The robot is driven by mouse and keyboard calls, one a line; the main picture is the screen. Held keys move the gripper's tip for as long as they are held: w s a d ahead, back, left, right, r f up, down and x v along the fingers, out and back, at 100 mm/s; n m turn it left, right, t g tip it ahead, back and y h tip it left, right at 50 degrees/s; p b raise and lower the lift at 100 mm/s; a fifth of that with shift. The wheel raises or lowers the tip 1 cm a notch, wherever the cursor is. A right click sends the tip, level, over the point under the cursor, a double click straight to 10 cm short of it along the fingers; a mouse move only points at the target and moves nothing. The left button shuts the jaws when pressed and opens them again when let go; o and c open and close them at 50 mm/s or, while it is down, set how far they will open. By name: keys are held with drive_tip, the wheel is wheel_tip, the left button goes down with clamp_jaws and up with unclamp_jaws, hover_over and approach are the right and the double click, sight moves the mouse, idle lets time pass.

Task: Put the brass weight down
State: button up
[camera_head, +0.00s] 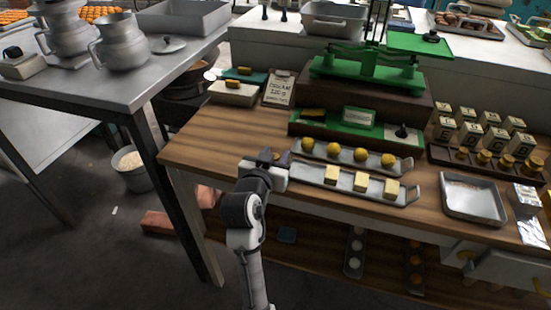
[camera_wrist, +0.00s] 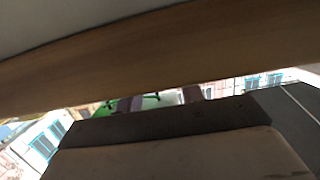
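My gripper (camera_head: 274,157) is at the front edge of the wooden bench, left of the tray of pale blocks. Its two dark fingertips look apart, and I see no brass between them. In the wrist view the fingertips (camera_wrist: 160,100) also stand apart, with green and white behind them; a wide brown surface and a dark grey body hide much. Several brass weights (camera_head: 483,158) stand in a dark wooden rack (camera_head: 453,161) at the right of the bench. The green balance scale (camera_head: 364,68) stands on a dark box at the back.
Metal trays with yellow balls (camera_head: 360,155) and pale blocks (camera_head: 360,181) lie right of my gripper. An empty metal tray (camera_head: 473,198) is farther right. A metal table with jugs (camera_head: 122,42) stands at left. Bare wood (camera_head: 215,135) shows left of the green box.

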clamp_jaws()
wheel_tip(320, 180, up, 20)
drive_tip(key=shift+b, duration=0.3)
idle(0.4)
